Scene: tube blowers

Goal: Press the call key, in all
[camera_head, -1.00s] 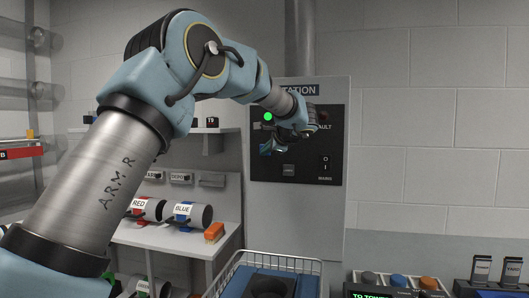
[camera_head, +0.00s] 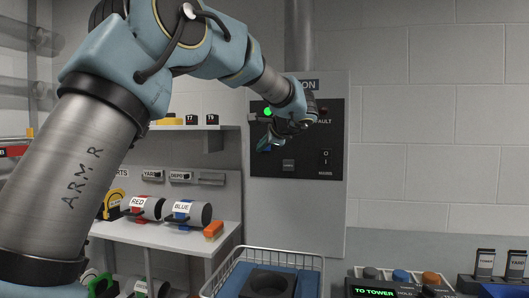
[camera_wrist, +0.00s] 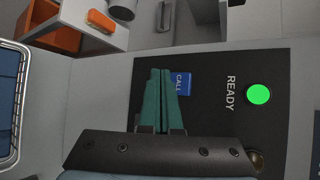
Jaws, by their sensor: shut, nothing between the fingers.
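The call key (camera_wrist: 183,83) is a blue square marked CALL on the black station panel (camera_head: 333,165). In the wrist view it lies just right of my fingertips, its left edge partly covered by them. My gripper (camera_wrist: 160,73) has green fingers shut together with nothing between them. In the head view my gripper (camera_head: 266,142) is in front of the panel's left half and hides part of it. I cannot tell whether the fingertips touch the panel or the key.
A lit green READY lamp (camera_wrist: 258,94) is right of the key in the wrist view. A wire basket (camera_head: 225,274) and a console with coloured knobs (camera_head: 400,276) stand below. Shelves with RED and BLUE cylinders (camera_head: 186,214) are at left.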

